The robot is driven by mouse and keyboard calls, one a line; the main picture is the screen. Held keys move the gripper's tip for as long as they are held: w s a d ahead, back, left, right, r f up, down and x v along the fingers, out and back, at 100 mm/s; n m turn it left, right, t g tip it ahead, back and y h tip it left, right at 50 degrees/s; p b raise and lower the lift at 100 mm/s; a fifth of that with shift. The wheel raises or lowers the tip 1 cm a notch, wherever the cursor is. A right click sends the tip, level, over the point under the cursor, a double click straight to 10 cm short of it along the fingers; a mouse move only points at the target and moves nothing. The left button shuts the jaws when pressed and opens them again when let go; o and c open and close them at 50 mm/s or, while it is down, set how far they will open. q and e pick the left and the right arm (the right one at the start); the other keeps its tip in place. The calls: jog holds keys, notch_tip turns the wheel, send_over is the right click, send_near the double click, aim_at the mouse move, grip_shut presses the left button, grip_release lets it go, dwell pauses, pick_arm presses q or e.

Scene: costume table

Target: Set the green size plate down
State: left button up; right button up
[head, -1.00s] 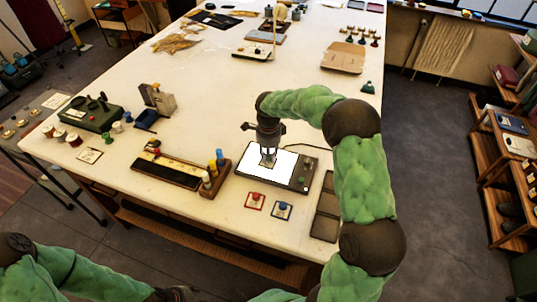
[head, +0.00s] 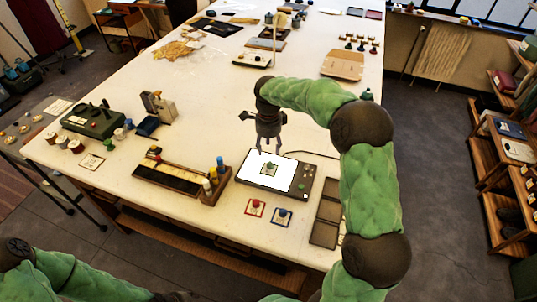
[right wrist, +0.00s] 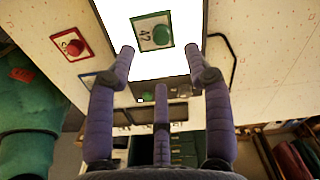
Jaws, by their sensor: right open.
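The green size plate (head: 269,169), a small square card with a green knob, lies on the white lit panel of a flat grey device (head: 262,190). My right gripper (head: 268,150) is open and empty just above and behind it, apart from it. In the right wrist view the green plate (right wrist: 152,33) shows the number 42 beside its knob, beyond the spread fingers (right wrist: 165,62). A red-knobbed plate (head: 255,207) and a blue-knobbed plate (head: 282,211) lie on the table in front of the device. My left gripper is not clearly in view; only part of my left arm shows at the lower left.
A long dark tray (head: 180,178) with several bottles at its right end stands left of the device. A dark compartment tray (head: 326,219) lies at the right table edge. A green machine (head: 93,120) stands further left. The table behind the gripper is fairly clear.

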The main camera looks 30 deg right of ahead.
notch_tip(320, 180, up, 4)
jog(key=shift+f, duration=0.1)
